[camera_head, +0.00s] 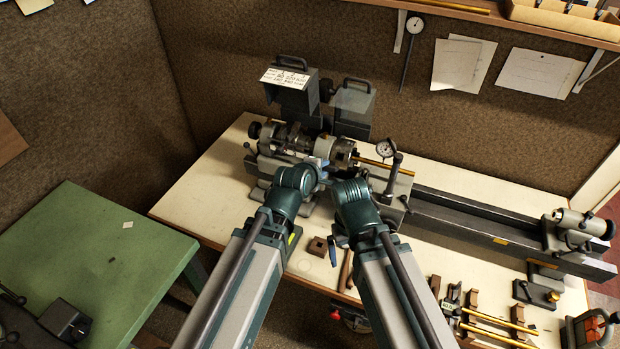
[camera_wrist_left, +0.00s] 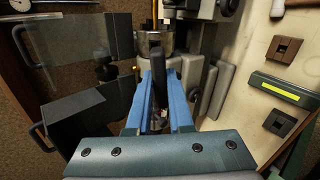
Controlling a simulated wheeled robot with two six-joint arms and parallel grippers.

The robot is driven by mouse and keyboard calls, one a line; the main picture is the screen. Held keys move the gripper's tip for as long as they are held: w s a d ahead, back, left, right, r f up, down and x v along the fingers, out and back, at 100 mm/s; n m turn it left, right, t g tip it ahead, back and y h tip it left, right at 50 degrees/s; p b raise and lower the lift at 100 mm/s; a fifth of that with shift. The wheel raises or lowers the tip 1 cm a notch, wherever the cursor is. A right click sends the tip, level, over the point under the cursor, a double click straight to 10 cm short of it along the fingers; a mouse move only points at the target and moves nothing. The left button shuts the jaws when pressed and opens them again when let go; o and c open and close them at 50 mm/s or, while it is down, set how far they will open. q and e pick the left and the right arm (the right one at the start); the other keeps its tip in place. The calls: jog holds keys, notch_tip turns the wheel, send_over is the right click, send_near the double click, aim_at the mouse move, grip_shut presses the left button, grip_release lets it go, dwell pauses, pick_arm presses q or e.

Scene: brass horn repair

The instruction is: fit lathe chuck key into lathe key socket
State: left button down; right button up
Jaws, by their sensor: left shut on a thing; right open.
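The lathe chuck (camera_head: 342,152) is a metal cylinder on the lathe at the back of the bench. It also shows in the left wrist view (camera_wrist_left: 151,42), just beyond my left fingertips. My left gripper (camera_head: 322,172) is at the front of the chuck. In the left wrist view its blue fingers (camera_wrist_left: 162,72) are shut on a dark upright piece, the chuck key (camera_wrist_left: 161,88), mostly hidden between them. I cannot make out the key socket or whether the key touches it. My right gripper (camera_head: 332,247) is open and lower, over the bench front, largely hidden by its wrist.
A brass rod (camera_head: 385,167) sticks out right of the chuck, near a dial gauge (camera_head: 385,149). Raised guards (camera_head: 292,88) stand behind. The lathe bed (camera_head: 470,217) runs right. A small brown block (camera_head: 317,246) lies on the bench (camera_head: 205,187), whose left end is clear.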

pick_arm(q)
jog(key=shift+r, duration=0.45)
jog(key=shift+a, duration=0.1)
jog(key=shift+b+x, duration=1.45)
jog(key=shift+x, duration=1.3)
jog(key=shift+w, duration=0.2)
